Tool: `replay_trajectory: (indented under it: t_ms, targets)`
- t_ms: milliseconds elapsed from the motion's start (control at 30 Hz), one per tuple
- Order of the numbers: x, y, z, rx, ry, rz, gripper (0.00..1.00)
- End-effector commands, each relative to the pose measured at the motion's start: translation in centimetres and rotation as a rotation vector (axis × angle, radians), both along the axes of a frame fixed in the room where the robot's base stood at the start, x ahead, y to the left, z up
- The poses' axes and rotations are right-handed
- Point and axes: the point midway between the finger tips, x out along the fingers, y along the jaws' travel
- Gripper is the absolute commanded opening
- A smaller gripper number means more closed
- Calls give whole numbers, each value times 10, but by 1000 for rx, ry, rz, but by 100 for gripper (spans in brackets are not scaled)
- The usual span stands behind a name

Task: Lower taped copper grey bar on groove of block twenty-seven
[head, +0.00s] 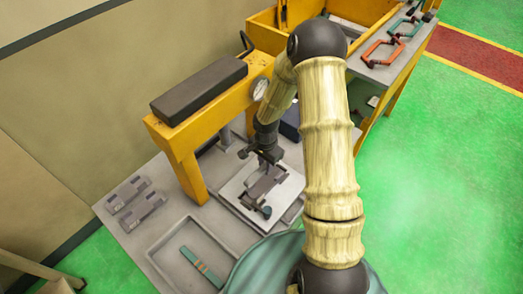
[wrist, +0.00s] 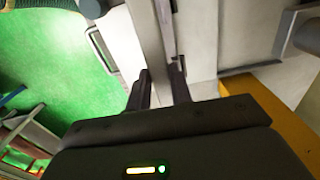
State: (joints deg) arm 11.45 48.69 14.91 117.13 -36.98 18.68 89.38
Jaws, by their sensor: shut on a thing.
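My gripper (head: 263,157) is over the white plate in the head view, beside the yellow frame. In the wrist view its dark fingers (wrist: 160,84) are shut on a long plain grey bar (wrist: 150,38); no copper tape shows on the visible part. A grey block-like fixture (head: 264,187) sits on the white plate (head: 233,189) just below the gripper. I cannot read a number on it or see its groove. Whether the bar touches the block I cannot tell.
Two grey blocks (head: 127,193) (head: 141,212) lie at the left. Clamps (head: 382,51) lie on the back-right bench.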

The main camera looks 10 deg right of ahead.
Motion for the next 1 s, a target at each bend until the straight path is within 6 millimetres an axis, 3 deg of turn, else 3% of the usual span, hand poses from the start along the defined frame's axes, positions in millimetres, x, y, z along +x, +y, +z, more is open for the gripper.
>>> replay_trajectory:
  t_ms: [533,1000]
  targets:
    - [0,2,-4,0,0,4,0]
    - [0,0,-39,0,0,2,0]
